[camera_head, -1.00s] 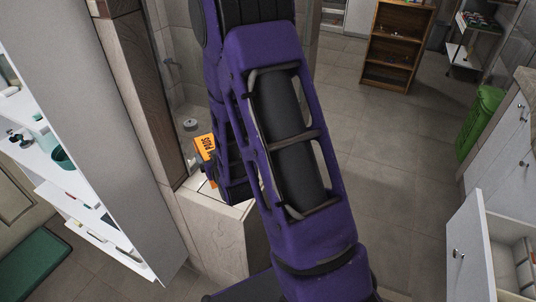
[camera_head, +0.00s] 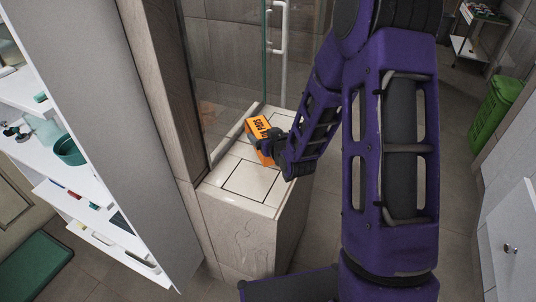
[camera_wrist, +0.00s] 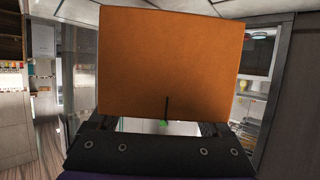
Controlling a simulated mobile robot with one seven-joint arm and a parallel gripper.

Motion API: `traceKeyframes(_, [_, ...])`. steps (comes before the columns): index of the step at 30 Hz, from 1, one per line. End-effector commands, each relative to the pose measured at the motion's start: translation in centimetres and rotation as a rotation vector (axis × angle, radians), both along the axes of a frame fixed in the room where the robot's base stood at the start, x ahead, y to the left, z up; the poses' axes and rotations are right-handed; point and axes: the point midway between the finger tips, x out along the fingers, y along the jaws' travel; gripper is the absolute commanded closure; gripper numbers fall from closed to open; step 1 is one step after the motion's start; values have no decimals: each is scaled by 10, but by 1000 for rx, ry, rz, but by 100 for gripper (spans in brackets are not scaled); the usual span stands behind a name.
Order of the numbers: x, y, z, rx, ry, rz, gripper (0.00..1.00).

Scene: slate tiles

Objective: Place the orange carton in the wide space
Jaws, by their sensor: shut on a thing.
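The orange carton (camera_head: 257,130), with dark lettering on its face, is held at the end of my arm, over the pale tiled ledge (camera_head: 232,197). My gripper (camera_head: 275,146) is shut on it from the right. The carton (camera_wrist: 170,55) fills the upper middle of the wrist view, just beyond the jaws (camera_wrist: 168,127). A dark outlined square (camera_head: 250,181) on the ledge top lies in front of the carton and looks empty. Part of the ledge behind the carton and gripper is hidden. I cannot tell whether the carton touches the ledge.
A glass panel with a white handle (camera_head: 283,28) rises behind the ledge. A white shelf unit (camera_head: 95,190) with small items stands at left. A green bin (camera_head: 495,108) and a white drawer (camera_head: 513,240) are at right. My arm covers much of the middle right.

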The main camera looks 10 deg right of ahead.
Motion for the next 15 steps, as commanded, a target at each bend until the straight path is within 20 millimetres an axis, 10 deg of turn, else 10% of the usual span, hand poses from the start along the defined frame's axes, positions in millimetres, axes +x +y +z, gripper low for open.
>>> traceKeyframes(15, [0, 0, -63, -1, 1, -1, 76])
